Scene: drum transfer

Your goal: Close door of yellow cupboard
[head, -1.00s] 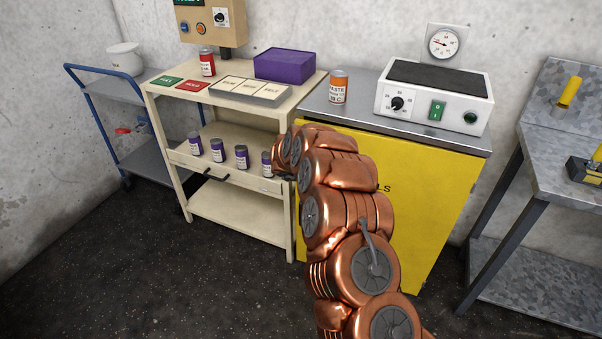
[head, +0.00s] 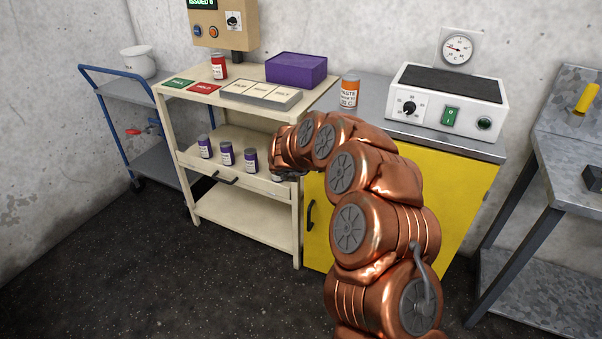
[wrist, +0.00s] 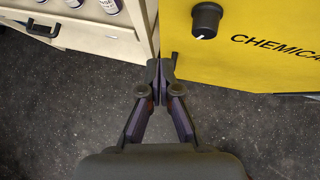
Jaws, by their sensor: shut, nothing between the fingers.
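The yellow cupboard (head: 453,190) stands under a grey worktop, right of the cream shelf unit. Its front looks about flush with the body in the head view; whether it is fully closed I cannot tell. A dark handle (head: 310,213) sits near the front's left edge. The wrist view shows the yellow front (wrist: 270,65) with a black knob (wrist: 206,20) and part of the lettering "CHEMICA". My gripper (wrist: 161,72) is shut and empty, its tips by the lower left edge of the yellow front; contact is unclear. My arm hides much of the cupboard in the head view.
The cream shelf unit (head: 245,227) with its drawer and several purple-labelled cans is close on the left. An orange can (head: 349,93) and a white device (head: 447,104) stand on the worktop. A grey metal table (head: 548,140) is at right. Dark floor in front is clear.

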